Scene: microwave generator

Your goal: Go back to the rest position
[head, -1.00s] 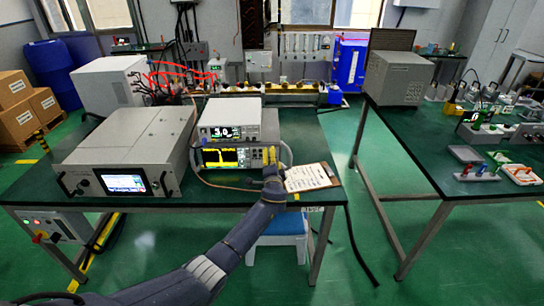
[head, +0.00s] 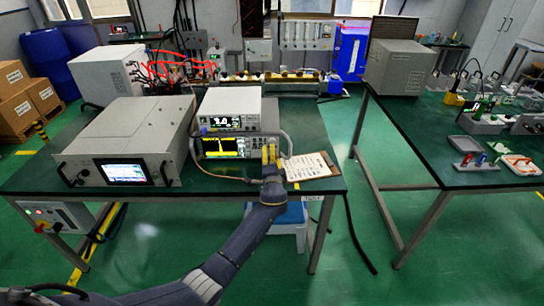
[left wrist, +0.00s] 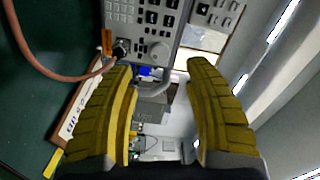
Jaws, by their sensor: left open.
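My left gripper (head: 270,156) is in front of the right side of the stacked instruments on the left table. In the left wrist view, its two yellow fingers (left wrist: 165,110) are apart with nothing held between them. The lower instrument (head: 222,147) has a lit yellow trace on its screen. Its panel with buttons and a knob also shows in the left wrist view (left wrist: 150,15). A display instrument (head: 229,110) with white digits sits on top of it. My right gripper is not in view.
A clipboard (head: 312,167) lies just right of the gripper. A large grey generator box (head: 125,140) with a screen stands on the left table (head: 220,184). A cable (left wrist: 45,70) runs to the instrument's panel. A floor gap separates the right table (head: 410,125).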

